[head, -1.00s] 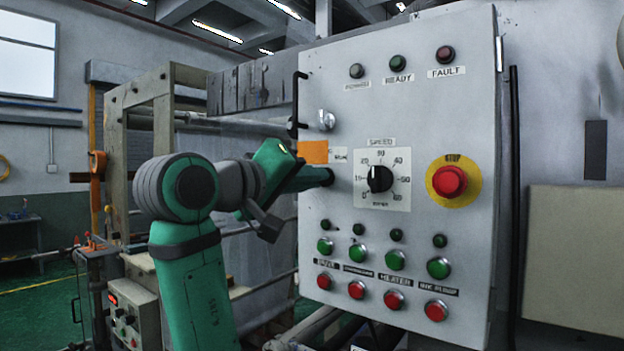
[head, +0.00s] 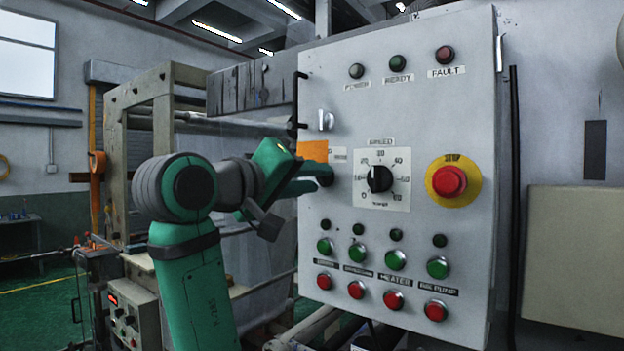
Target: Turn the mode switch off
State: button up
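The grey control panel (head: 470,90) faces me. A small dark round knob (head: 326,180), likely the mode switch, sits on its left side, left of the speed dial (head: 380,179). My gripper (head: 318,179) is at this knob, its green fingertips close to the panel.
An orange plate (head: 313,151) and a silver lock (head: 326,120) are just above my gripper. A red stop button (head: 449,181) on yellow is at the right. Green buttons (head: 395,260) and red buttons (head: 394,300) line the lower panel. A dark handle (head: 299,105) protrudes at the left edge.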

jog(key=v, duration=1)
jog(key=shift+s+a, duration=0.2)
jog(key=shift+s, duration=0.1)
